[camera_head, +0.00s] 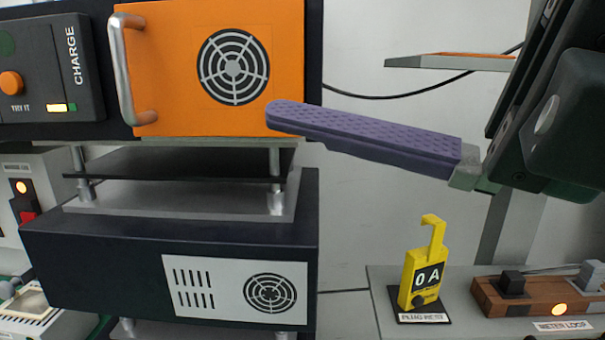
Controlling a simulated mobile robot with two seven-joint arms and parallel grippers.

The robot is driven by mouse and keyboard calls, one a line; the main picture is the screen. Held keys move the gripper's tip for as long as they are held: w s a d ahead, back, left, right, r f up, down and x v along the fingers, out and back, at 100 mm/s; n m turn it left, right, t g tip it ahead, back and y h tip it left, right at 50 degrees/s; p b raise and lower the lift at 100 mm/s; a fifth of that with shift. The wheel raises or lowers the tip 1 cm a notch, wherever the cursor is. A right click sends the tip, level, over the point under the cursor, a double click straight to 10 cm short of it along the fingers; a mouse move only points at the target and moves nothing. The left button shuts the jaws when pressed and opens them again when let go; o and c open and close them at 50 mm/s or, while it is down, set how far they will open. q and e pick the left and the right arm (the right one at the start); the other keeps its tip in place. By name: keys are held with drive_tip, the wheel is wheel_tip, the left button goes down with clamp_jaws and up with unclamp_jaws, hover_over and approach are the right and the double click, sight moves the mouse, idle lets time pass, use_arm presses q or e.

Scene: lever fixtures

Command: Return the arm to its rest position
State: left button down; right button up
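My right gripper (370,138) comes in from the upper right on a dark arm link. One long purple, textured finger shows clearly, pointing left. Its tip overlaps the lower right corner of the orange door (180,75) in the picture; I cannot tell whether they touch. No object shows held on this finger. I cannot make out a second finger for sure, so the opening is unclear. My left gripper is out of view.
The orange door has a metal handle (124,70) and a round vent. A dark box (110,250) stands below it. A yellow meter (422,270) stands on a grey bench (385,315), left of a wooden block (535,300). A thin orange-topped plate (450,62) shows at upper right.

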drive_tip(key=w+d+r+m+t+h+p, duration=0.1)
drive_tip(key=w+d+r+m+t+h, duration=0.2)
drive_tip(key=m+t, duration=0.35)
drive_tip(key=w+d+r+m+t+h+p, duration=0.1)
drive_tip(key=w+d+r+m+t+h, duration=0.15)
drive_tip(key=d+m+t, duration=0.4)
drive_tip(key=w+d+f+m+g+h+p, duration=0.1)
drive_tip(key=d+f+m+h, duration=0.25)
drive_tip(key=m+h, duration=0.3)
drive_tip(key=w+d+f+m+h, duration=0.1)
drive_tip(key=d+f+m+h, duration=0.25)
drive_tip(key=m+h, duration=0.35)
drive_tip(key=s+d+f+m+g+p, duration=0.1)
drive_tip(key=s+d+f+m+g, duration=0.1)
drive_tip(key=s+f+m+g, duration=0.45)
drive_tip(key=s+d+f+m+g+p, duration=0.15)
drive_tip(key=s+f+g, duration=0.25)
drive_tip(key=f, duration=0.6)
drive_tip(key=s+a+f+g, duration=0.1)
drive_tip(key=s+f+g, duration=0.3)
drive_tip(key=s, duration=0.4)
drive_tip(key=shift+s+a+y, duration=0.3)
drive_tip(key=shift+a, duration=0.1)
drive_tip(key=shift+f+g, duration=0.1)
drive_tip(key=shift+g, duration=0.15)
